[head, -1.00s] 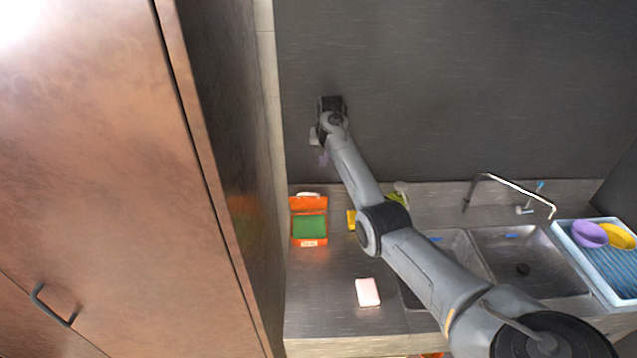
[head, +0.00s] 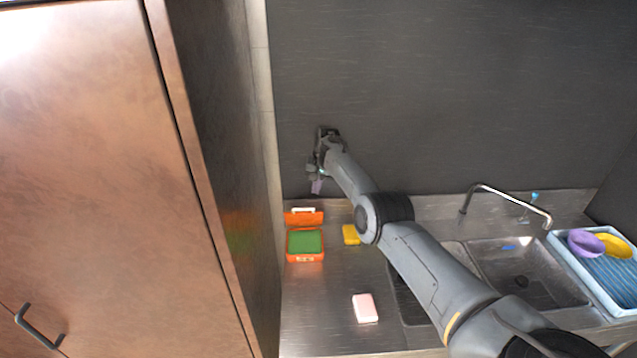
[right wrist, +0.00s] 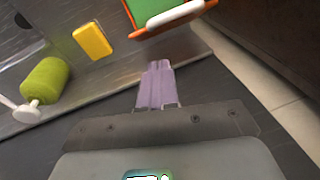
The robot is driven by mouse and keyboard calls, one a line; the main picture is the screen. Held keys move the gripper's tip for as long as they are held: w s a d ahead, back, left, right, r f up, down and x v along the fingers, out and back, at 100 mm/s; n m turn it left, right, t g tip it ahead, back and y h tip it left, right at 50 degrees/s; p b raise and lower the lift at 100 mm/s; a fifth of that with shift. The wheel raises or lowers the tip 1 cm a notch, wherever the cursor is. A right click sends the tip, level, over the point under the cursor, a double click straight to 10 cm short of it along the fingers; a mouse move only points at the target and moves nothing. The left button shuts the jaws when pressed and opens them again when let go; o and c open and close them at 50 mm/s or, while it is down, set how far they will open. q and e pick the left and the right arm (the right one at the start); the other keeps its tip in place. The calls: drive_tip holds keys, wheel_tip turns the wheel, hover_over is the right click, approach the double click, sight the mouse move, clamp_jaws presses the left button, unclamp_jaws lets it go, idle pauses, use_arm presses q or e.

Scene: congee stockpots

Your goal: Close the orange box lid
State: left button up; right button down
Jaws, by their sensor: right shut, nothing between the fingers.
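The orange box (head: 305,257) stands on the steel counter near its back left, with green contents (head: 305,242) showing. Its orange lid (head: 304,218), with a white handle, is open and raised at the back. In the right wrist view the box (right wrist: 180,18) is cut off by the top edge, with the white handle (right wrist: 175,14) nearest me. My right gripper (head: 316,187) is above and behind the box, apart from it. Its purple fingers (right wrist: 158,70) are shut together and hold nothing. My left gripper is not in view.
A yellow sponge (head: 351,235) lies right of the box, and a pink block (head: 365,308) lies nearer the front. A green roll (right wrist: 46,80) shows in the wrist view. A tall cabinet (head: 215,180) stands close on the left; the dark wall (head: 450,100) is behind.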

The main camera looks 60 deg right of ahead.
drive_tip(key=a+f+p, duration=0.1)
drive_tip(key=p, duration=0.1)
drive_tip(key=shift+f+p, duration=0.25)
drive_tip(key=shift+p, duration=0.1)
drive_tip(key=shift+s+a+f, duration=0.1)
drive_tip(key=shift+a+f, duration=0.1)
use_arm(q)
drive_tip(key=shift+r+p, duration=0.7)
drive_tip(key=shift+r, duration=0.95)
use_arm(e)
drive_tip(key=shift+s+a+f, duration=0.1)
drive_tip(key=shift+a+f, duration=0.45)
drive_tip(key=shift+f, duration=0.35)
